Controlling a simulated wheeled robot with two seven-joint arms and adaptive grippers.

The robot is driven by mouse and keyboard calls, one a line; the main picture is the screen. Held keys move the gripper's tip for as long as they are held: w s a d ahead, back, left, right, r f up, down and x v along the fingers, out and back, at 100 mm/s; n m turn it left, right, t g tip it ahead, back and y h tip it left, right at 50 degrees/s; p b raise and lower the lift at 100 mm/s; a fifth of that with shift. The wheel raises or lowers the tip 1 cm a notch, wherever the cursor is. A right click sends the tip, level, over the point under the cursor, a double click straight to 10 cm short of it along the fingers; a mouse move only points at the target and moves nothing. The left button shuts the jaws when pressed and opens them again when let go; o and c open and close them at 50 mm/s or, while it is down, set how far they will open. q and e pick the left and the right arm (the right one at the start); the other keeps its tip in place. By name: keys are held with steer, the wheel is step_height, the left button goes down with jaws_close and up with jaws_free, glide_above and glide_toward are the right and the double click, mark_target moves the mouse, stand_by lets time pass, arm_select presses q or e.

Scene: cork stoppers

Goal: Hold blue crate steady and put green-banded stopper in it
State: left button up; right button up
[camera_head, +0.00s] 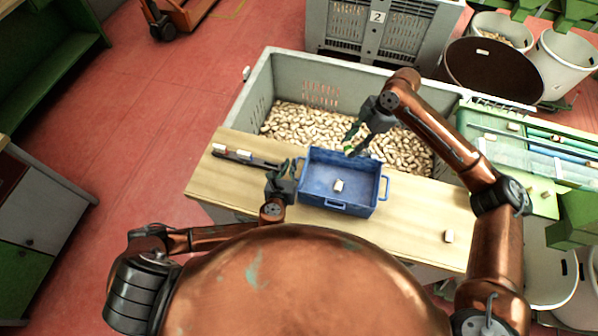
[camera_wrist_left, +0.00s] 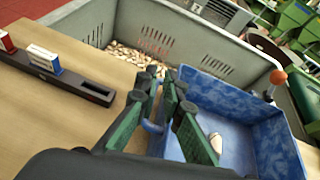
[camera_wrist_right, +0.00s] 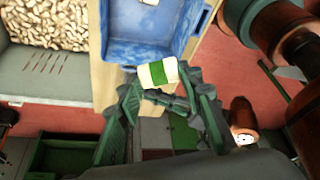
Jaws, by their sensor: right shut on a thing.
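The blue crate (camera_head: 310,188) stands on the wooden table, with a plain pale stopper (camera_head: 338,185) lying inside. My left gripper (camera_head: 283,172) is at the crate's left end. In the left wrist view its fingers stand on either side of the crate's handle (camera_wrist_left: 152,126); whether they press on it I cannot tell. My right gripper (camera_head: 350,149) is shut on the green-banded stopper (camera_wrist_right: 158,72), a pale cork with a green middle band. The stopper looks small and partly hidden in the head view.
A dark rack (camera_head: 258,162) left of the crate holds a red-banded stopper (camera_wrist_left: 6,42) and a blue-banded stopper (camera_wrist_left: 43,60). A loose stopper (camera_head: 448,236) lies on the table at right. A grey bin (camera_head: 290,75) full of corks stands behind. The table right of the crate is mostly clear.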

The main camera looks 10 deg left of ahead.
arm_select(q)
steer(key=s+d, duration=0.1)
steer(key=s+d+r+m, duration=0.1)
steer(key=s+d+m+h, duration=0.1)
steer(key=d, duration=0.1)
steer(key=shift+r, duration=0.3)
steer(key=shift+s+f, duration=0.1)
steer(key=shift+f, duration=0.1)
step_height(320, 180, down, 7)
steer(key=x, duration=0.7)
steer(key=shift+w+f, duration=0.3)
steer(key=shift+f, duration=0.05)
jaws_close()
